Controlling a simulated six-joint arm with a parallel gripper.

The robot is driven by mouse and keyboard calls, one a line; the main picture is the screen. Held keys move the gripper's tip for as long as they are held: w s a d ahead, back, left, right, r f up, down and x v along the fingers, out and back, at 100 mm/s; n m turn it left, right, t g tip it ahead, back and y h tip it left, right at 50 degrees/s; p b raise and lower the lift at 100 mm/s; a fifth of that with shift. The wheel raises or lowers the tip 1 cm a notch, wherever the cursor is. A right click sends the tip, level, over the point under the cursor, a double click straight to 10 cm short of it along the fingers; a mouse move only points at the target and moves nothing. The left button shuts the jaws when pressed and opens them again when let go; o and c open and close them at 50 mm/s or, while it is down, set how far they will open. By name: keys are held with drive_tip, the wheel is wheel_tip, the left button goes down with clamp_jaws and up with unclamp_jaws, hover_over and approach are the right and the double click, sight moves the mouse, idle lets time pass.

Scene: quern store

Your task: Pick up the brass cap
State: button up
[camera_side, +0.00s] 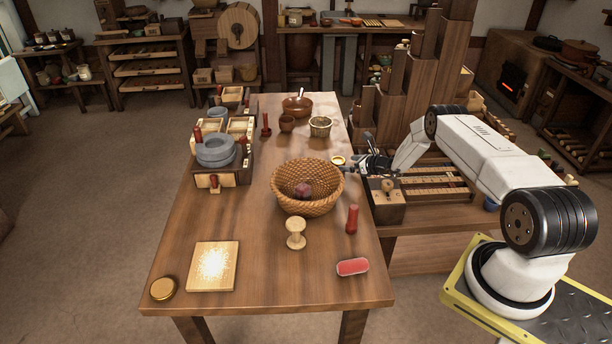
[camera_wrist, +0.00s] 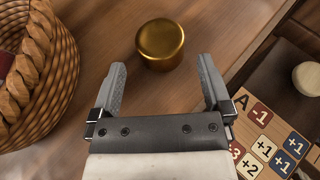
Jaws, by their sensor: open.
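The brass cap (camera_wrist: 160,43) is a short golden cylinder with a smooth top, upright on the wooden table. In the wrist view it sits ahead of my gripper (camera_wrist: 161,66), roughly midway between the fingers and just beyond their tips. The fingers are open, with nothing held between them. In the side view the cap (camera_side: 338,160) is at the table's right edge, just left of my gripper (camera_side: 352,163). A second round, gold-coloured piece (camera_side: 163,288) lies at the table's front left corner.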

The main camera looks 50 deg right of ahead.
sight(343, 162)
drive_tip(key=shift+w+f, duration=0.1)
drive_tip(key=shift+w, duration=0.05)
drive_tip(key=shift+x, duration=2.4)
drive_tip(key=c, duration=1.1)
